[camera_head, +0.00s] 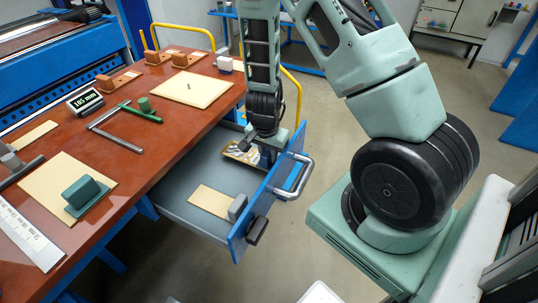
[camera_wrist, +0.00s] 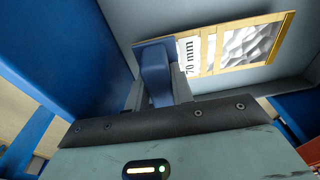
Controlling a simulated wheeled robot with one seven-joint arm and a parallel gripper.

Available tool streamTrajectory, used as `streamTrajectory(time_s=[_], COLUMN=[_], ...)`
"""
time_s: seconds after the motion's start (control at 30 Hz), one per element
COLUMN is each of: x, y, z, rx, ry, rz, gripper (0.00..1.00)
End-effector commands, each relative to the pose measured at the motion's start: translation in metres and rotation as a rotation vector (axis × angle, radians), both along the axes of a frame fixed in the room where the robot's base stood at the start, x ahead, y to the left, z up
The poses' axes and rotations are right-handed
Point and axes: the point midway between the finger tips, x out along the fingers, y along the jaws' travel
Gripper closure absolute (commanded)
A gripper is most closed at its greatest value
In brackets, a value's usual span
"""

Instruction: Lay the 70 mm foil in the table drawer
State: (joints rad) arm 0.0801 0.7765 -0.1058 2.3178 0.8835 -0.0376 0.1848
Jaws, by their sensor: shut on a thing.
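The 70 mm foil (camera_wrist: 247,46) is a yellow-framed card with a crinkled silver window, a "70 mm" label and a blue block handle (camera_wrist: 156,76) at one end. My gripper (camera_wrist: 158,92) is shut on that handle. In the head view the foil (camera_head: 238,152) is at the far end of the open table drawer (camera_head: 185,207), low over its grey floor. I cannot tell whether it touches the floor. My gripper (camera_head: 266,150) is beside the blue drawer front and partly hides the foil.
A second card (camera_head: 209,201) with a grey block handle (camera_head: 237,207) lies in the drawer's near part. The drawer front has a grey pull handle (camera_head: 296,178). The brown table (camera_head: 120,165) holds boards, tools, a green block and a display (camera_head: 85,101).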

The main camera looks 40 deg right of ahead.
Motion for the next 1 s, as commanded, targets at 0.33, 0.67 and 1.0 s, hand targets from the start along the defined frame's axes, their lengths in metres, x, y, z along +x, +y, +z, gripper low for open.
streamTrajectory(time_s=[0.33, 0.67, 1.0], x=[-0.0062, -0.0068, -0.0073], y=[0.0027, 0.0034, 0.0036], z=[-0.0255, -0.0264, -0.0259], rx=[0.001, 0.002, 0.002], ry=[0.019, 0.021, 0.020], rz=[-0.003, -0.004, -0.005], gripper=[1.00, 0.69, 0.51])
